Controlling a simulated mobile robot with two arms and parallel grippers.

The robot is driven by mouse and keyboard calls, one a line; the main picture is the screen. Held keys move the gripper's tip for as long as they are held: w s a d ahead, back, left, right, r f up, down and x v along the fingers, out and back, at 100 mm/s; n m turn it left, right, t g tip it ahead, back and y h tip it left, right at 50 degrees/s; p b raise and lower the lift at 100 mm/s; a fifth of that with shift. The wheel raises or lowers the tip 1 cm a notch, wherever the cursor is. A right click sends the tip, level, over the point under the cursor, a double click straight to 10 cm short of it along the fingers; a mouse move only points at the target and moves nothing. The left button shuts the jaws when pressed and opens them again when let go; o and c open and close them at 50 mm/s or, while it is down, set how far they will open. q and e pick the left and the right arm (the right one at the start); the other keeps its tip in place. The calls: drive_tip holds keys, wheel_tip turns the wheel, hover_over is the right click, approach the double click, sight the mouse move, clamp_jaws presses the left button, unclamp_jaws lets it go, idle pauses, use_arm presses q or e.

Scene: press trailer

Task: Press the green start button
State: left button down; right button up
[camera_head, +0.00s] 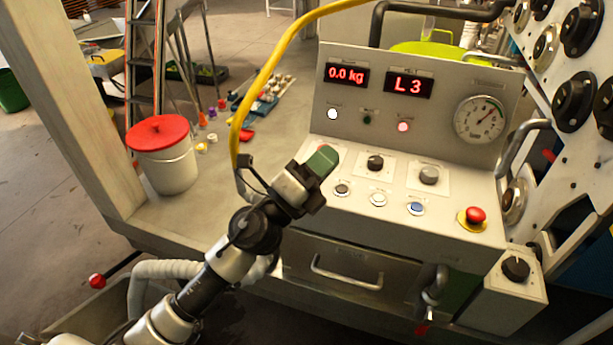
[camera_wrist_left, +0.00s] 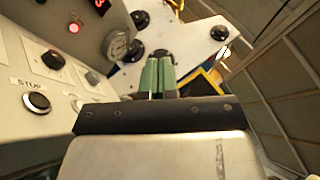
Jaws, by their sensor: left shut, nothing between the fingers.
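The control panel (camera_head: 450,195) has a sloped face with knobs and push buttons. I cannot make out a green start button in either view; my left gripper (camera_head: 323,160) covers the panel's upper left part. Its green fingers are closed together and empty, over that part; I cannot tell whether they touch it. They also show in the left wrist view (camera_wrist_left: 158,76). A dark button (camera_head: 342,189), a white button (camera_head: 378,199) and a blue button (camera_head: 416,208) sit in the lower row. A dark button (camera_wrist_left: 37,101) in the wrist view has lettering like STOP. My right gripper is not in view.
A red mushroom button (camera_head: 475,215) sits at the panel's right. Two knobs, one black (camera_head: 375,162) and one grey (camera_head: 429,175), stand above the button row. A yellow hose (camera_head: 265,75) arches by my left wrist. A drawer handle (camera_head: 346,276) protrudes below.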

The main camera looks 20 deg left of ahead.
use_arm(q)
drive_tip(key=w+d+m+g+h, duration=0.15)
drive_tip(key=d+m+g, duration=0.35)
drive_tip(key=m+g, duration=1.05)
drive_tip(key=w+a+m+t+y, duration=0.4)
drive_tip(key=w+a+m+y, duration=0.2)
drive_tip(key=a+y, duration=0.4)
drive_tip(key=shift+w+a+f+p, duration=0.3)
drive_tip(key=shift+w+a+f, duration=0.05)
drive_tip(key=shift+f, duration=0.05)
drive_tip(key=shift+f+y, duration=0.1)
drive_tip(key=shift+y, duration=0.15)
wheel_tip(320, 180, down, 8)
drive_tip(key=b, duration=0.4)
drive_tip(key=shift+b, duration=0.35)
drive_tip(key=shift+f+b, duration=0.3)
drive_tip(key=shift+f, duration=0.05)
